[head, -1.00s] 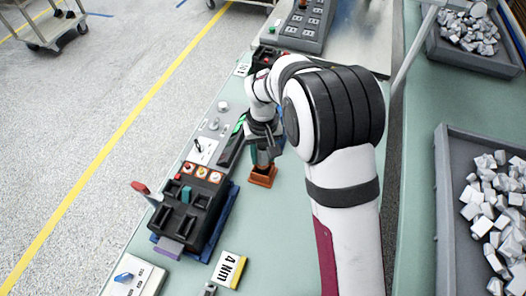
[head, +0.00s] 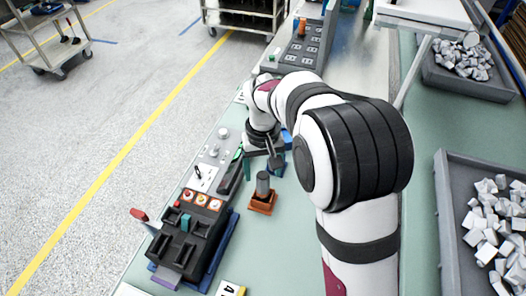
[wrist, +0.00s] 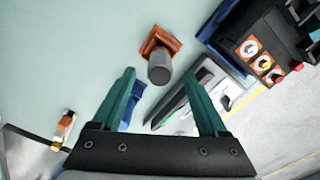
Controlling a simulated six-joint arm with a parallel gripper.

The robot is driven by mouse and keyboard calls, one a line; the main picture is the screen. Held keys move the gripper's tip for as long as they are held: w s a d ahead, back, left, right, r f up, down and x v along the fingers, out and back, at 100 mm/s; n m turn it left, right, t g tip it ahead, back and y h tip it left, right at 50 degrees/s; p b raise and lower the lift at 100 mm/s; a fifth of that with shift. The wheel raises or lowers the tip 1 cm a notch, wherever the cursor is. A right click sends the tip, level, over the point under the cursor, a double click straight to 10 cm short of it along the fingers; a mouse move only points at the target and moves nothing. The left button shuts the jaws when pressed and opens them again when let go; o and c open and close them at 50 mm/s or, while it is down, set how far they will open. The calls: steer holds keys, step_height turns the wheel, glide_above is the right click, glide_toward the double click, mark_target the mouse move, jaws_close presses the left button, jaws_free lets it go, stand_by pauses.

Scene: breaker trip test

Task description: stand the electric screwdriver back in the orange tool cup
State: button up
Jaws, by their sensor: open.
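The electric screwdriver shows as a dark grey cylinder (head: 263,184) standing upright in the orange tool cup (head: 262,204) on the green bench. In the wrist view the screwdriver's round grey end (wrist: 159,70) sticks out of the orange cup (wrist: 160,42), ahead of the fingers. My gripper (head: 275,160) is just beyond the cup in the head view. In the wrist view my gripper (wrist: 160,75) has its teal fingers spread wide, with nothing held between them. The screwdriver's lower part is hidden inside the cup.
A grey tray of pale chunks (head: 450,238) lies to the right. The bench in front of the cup is clear.

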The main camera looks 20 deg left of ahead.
step_height(320, 180, up, 10)
steer(key=shift+f, duration=0.1)
stand_by(0.4)
steer(key=s+d+r+m+y, duration=0.1)
steer(key=s+d+r+m, duration=0.2)
steer(key=s+d+m, duration=0.75)
steer(key=s+d+f+m, duration=0.1)
steer(key=s+d+f, duration=0.3)
steer(key=s+d, duration=0.6)
steer(key=s, duration=0.3)
steer(key=shift+y, duration=0.4)
